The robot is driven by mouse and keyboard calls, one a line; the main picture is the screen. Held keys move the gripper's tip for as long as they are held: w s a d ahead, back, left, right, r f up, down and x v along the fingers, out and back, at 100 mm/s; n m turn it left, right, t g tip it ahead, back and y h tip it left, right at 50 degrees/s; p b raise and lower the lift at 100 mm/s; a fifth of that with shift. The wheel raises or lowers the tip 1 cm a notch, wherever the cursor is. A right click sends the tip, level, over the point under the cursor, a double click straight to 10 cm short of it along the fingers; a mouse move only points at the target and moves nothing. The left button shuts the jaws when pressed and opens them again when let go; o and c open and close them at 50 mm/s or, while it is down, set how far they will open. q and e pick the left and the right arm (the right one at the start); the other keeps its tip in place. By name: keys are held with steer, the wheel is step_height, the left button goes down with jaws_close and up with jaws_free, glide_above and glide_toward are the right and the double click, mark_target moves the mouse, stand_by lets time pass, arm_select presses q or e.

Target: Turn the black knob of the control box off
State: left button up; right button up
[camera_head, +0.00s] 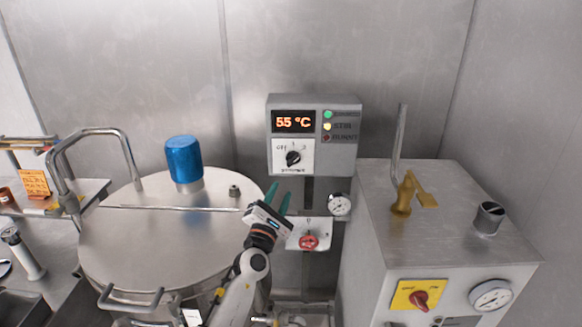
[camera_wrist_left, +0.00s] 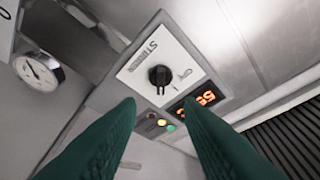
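The grey control box (camera_head: 342,140) is mounted on the back wall, with a lit display (camera_head: 293,122) reading 55 °C. Its black knob (camera_head: 293,158) sits on a white plate below the display. In the left wrist view the knob (camera_wrist_left: 160,75) shows ahead, between and beyond the fingertips. My left gripper (camera_head: 278,198) is below the knob, pointing up toward the box, with its two green fingers apart and nothing between them. It does not touch the knob. The fingers (camera_wrist_left: 160,110) also show open in the wrist view. My right gripper is not in view.
A steel vessel (camera_head: 150,245) with a blue cap (camera_head: 184,160) stands at left. A steel machine (camera_head: 450,230) with a brass valve (camera_head: 408,192) stands at right. A small gauge (camera_head: 340,204) and a red valve wheel (camera_head: 308,242) are below the box.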

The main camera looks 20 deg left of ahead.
mark_target(293, 163)
arm_select(q)
steer(key=x, duration=1)
steer(key=shift+w, duration=0.35)
steer(key=shift+c, duration=0.2)
jaws_close()
